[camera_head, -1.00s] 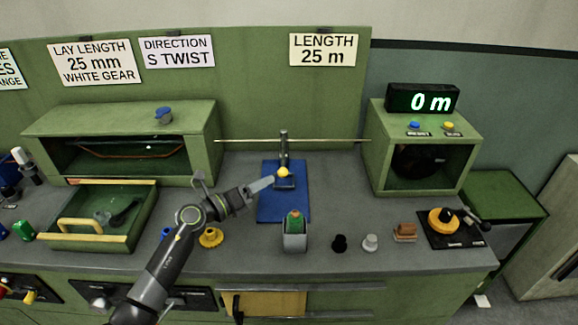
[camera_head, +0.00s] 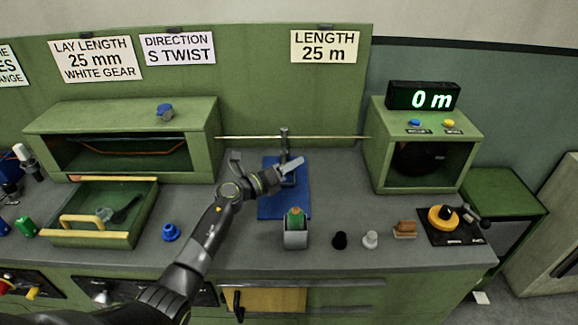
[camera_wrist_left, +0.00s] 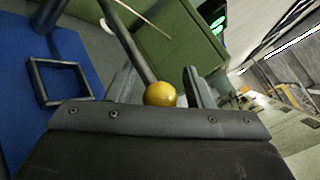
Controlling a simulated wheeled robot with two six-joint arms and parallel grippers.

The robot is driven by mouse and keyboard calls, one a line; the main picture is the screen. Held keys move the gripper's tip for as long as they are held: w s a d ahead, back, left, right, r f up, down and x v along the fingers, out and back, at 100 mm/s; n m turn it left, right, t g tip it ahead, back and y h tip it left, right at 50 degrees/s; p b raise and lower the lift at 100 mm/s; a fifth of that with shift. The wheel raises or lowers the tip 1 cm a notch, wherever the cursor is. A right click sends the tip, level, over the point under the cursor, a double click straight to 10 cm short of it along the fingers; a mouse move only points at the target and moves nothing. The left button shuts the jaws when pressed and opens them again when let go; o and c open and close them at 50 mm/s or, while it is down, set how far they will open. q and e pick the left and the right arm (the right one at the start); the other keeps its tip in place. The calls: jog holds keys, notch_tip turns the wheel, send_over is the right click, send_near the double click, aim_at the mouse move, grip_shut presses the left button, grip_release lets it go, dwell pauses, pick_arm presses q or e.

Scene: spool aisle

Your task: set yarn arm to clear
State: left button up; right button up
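The yarn arm shows in the left wrist view as a dark rod (camera_wrist_left: 128,42) ending in a yellow ball (camera_wrist_left: 160,94). In the head view its dark post (camera_head: 284,140) stands at the back of a blue mat (camera_head: 270,209), and the ball is hidden behind my gripper. My left gripper (camera_head: 292,166) is over the mat at the post. In the left wrist view its fingers (camera_wrist_left: 159,88) are apart, one on each side of the ball, with gaps visible beside it. A dark square frame (camera_wrist_left: 37,83) sits over the mat. My right gripper is not in view.
A thin horizontal rod (camera_head: 330,137) crosses behind the post to a green housing (camera_head: 374,150) with a "0 m" display (camera_head: 422,97). A grey holder (camera_head: 295,239) with a green item stands in front of the mat. A tray (camera_head: 90,239) lies left.

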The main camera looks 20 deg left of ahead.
pick_arm(q)
grip_shut()
jog(key=d+n+y+p, duration=0.1)
jog(key=w+d+n+t+y+p, duration=0.2)
jog(key=d+y, duration=0.1)
jog(key=shift+w+r+p, duration=0.2)
jog(key=shift+p, duration=0.1)
jog(key=shift+o, duration=0.5)
grip_release()
jog(key=shift+d, duration=0.1)
jog(key=shift+s+f, duration=0.1)
